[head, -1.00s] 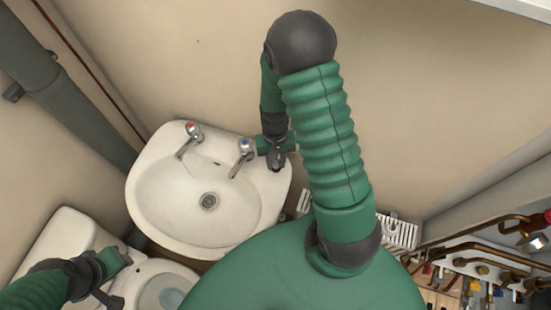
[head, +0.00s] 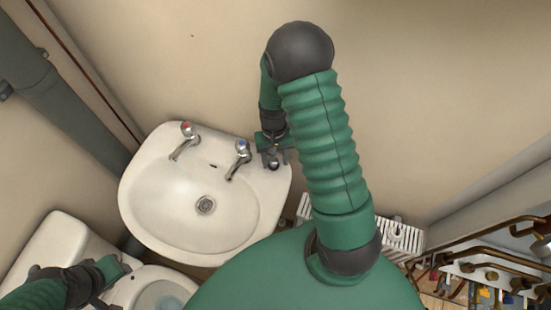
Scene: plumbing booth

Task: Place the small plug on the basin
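The white basin (head: 155,215) is on the wall at left of centre, with two chrome taps along its back edge. My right gripper (head: 274,158) is over the basin's back right corner, beside the blue-marked tap. Its fingers look spread apart. A small dark, shiny round thing (head: 273,165), seemingly the small plug, shows between the fingertips at the basin's rim. It looks to rest on the rim, but its contact is too small to tell. My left gripper (head: 116,281) is at the lower left above the toilet, with its fingers apart and nothing seen between them.
A toilet (head: 62,240) stands at the lower left. A grey pipe (head: 55,95) runs down the left wall. A white radiator (head: 402,238) is behind my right arm. Copper pipes (head: 480,250) and small fittings are at the lower right. The basin bowl is empty.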

